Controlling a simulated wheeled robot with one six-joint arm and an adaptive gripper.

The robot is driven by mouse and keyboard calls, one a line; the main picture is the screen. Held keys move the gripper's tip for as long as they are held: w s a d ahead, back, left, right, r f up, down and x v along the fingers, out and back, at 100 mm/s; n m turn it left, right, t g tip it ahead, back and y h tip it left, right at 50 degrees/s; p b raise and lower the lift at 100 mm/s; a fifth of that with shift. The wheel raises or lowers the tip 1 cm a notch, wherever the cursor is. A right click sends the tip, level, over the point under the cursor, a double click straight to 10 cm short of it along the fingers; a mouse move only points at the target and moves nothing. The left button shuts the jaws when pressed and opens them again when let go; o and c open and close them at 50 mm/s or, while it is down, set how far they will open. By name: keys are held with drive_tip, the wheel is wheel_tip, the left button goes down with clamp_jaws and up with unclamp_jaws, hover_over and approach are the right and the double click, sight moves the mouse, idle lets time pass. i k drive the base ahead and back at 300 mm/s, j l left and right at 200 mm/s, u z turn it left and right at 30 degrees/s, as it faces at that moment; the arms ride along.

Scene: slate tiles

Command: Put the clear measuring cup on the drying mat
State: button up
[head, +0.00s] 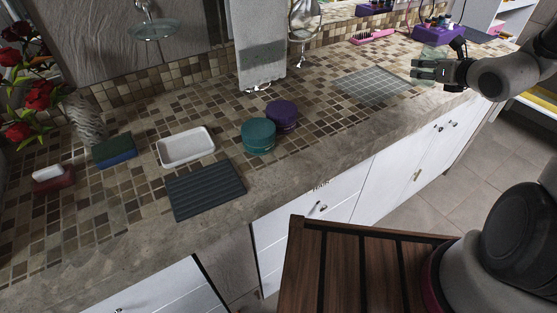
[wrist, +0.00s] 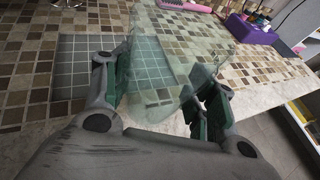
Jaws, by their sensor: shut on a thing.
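The clear measuring cup (wrist: 178,50) is see-through and pale green, and it fills the space between my fingers in the wrist view. My gripper (wrist: 160,90) is shut on it. In the head view my gripper (head: 424,70) is at the far right end of the counter, with the cup (head: 433,52) showing faintly behind it. A grey gridded mat (head: 372,87) lies flat and empty just left of my gripper; it also shows in the wrist view (wrist: 72,78). A dark ribbed mat (head: 205,190) lies empty near the front edge. I cannot tell which is the drying mat.
A purple box (head: 438,33) with small items stands behind my gripper, near a pink comb (head: 372,37). Teal (head: 258,135) and purple (head: 282,115) round containers stand mid-counter beside a white dish (head: 186,147). A hanging towel (head: 261,60) is at the back.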

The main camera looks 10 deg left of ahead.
sight(204, 186)
drive_tip(key=i+l+z, duration=0.1)
drive_tip(key=l+z, duration=0.15)
drive_tip(key=z, duration=0.2)
drive_tip(key=i+l+z, duration=0.2)
drive_tip(key=z, duration=0.5)
drive_tip(key=k+j+u, duration=0.25)
drive_tip(key=k+j, duration=0.4)
drive_tip(key=k, duration=0.3)
drive_tip(key=k+j+u, duration=0.25)
drive_tip(key=k+j, duration=0.55)
drive_tip(key=k+j+u, duration=0.25)
drive_tip(key=k+j, duration=0.6)
drive_tip(key=j, duration=0.1)
